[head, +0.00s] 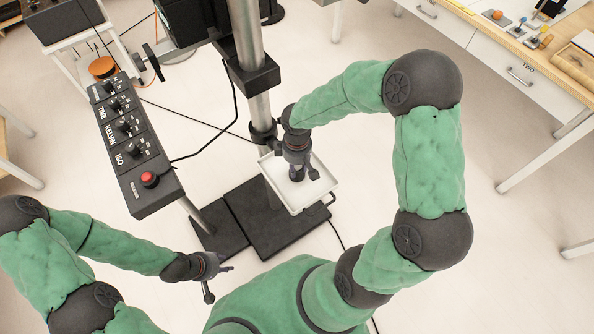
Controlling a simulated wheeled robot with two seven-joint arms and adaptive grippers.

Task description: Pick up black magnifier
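I cannot make out a black magnifier for certain in the head view. A small black object (551,8) stands on the wooden table at the top right, cut by the frame edge and too small to identify. My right gripper (304,175) points down over a white tray (318,190) on the stand; the arm hides part of the tray, and I cannot tell whether the fingers hold anything. My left gripper (220,282) is low at left of centre, its fingers spread apart and empty, over the floor beside the stand's dark base.
A black control panel (128,150) with knobs and a red button stands on the left. A metal pole (247,35) rises from a dark base (280,228). The wooden table (530,45) holds an orange ball (497,15) and a wooden tray (577,66). Cables cross the floor.

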